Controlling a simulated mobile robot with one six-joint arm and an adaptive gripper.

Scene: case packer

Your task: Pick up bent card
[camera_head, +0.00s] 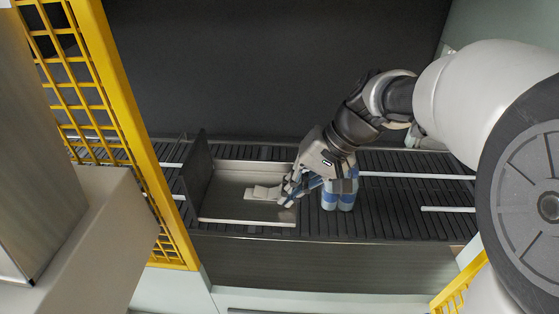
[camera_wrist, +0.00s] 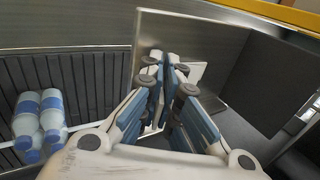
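The bent card (camera_head: 262,193) is a small pale piece over the shallow metal tray-like section (camera_head: 225,190) of the conveyor. My gripper (camera_head: 283,195) is at the card's right end. In the wrist view the pale card (camera_wrist: 194,72) shows behind and right of the blue-padded fingers. The fingertips (camera_wrist: 164,60) are close together, with at most a narrow gap. They hide part of the card, so I cannot tell whether they grip it or whether it rests on the metal.
An upright dark plate (camera_head: 197,172) bounds the metal section at left. A yellow mesh guard (camera_head: 120,100) stands further left.

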